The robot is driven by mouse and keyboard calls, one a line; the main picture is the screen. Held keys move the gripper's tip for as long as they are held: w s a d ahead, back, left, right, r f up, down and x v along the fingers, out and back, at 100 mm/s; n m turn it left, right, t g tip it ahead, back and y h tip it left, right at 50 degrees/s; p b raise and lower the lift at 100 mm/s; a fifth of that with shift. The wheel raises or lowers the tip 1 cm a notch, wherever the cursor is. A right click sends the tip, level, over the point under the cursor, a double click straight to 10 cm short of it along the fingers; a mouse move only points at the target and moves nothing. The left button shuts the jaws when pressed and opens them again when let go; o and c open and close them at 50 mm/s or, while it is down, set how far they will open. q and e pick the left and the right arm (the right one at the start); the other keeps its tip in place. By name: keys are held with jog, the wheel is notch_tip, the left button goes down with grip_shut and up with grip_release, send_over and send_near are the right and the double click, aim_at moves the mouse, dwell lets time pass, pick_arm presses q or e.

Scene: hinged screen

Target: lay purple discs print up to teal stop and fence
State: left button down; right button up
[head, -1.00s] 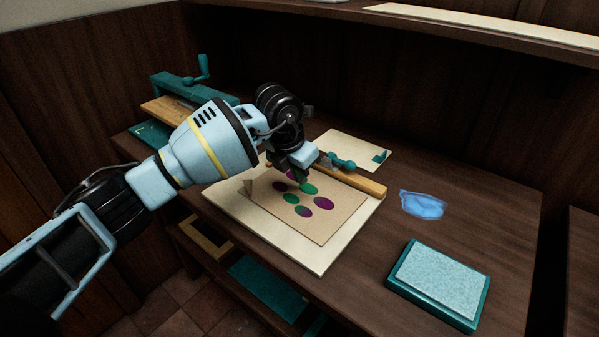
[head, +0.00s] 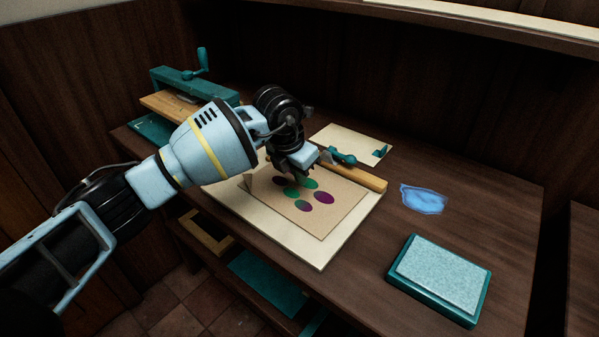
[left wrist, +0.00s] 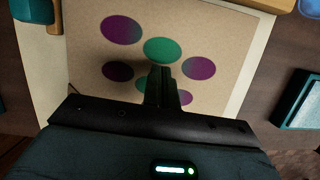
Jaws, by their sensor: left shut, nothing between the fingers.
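A tan print sheet (head: 335,215) with purple and green discs lies print up on a cream board (head: 305,256). Its left corner (head: 250,183) curls upward. A wooden fence bar (head: 365,181) runs along the board's back edge. A teal piece with a round knob (head: 341,158) sits by the bar's left part; I cannot tell if it is the stop. My left gripper (head: 303,176) is shut and empty above the sheet's back part. In the left wrist view the closed fingers (left wrist: 162,76) hide part of the sheet (left wrist: 225,55) between the discs. My right gripper is out of view.
A teal-framed pad (head: 440,276) and a blue cloth-like patch (head: 424,199) lie on the right. A cream card (head: 345,141) with a teal corner piece (head: 381,151) lies behind the bar. A teal press (head: 190,80) stands back left. A shelf crosses above.

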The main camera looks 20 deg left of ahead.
aim_at(299, 190)
pick_arm(q)
jog(key=shift+f, duration=0.6)
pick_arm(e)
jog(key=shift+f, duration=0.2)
pick_arm(q)
jog(key=shift+r, duration=0.1)
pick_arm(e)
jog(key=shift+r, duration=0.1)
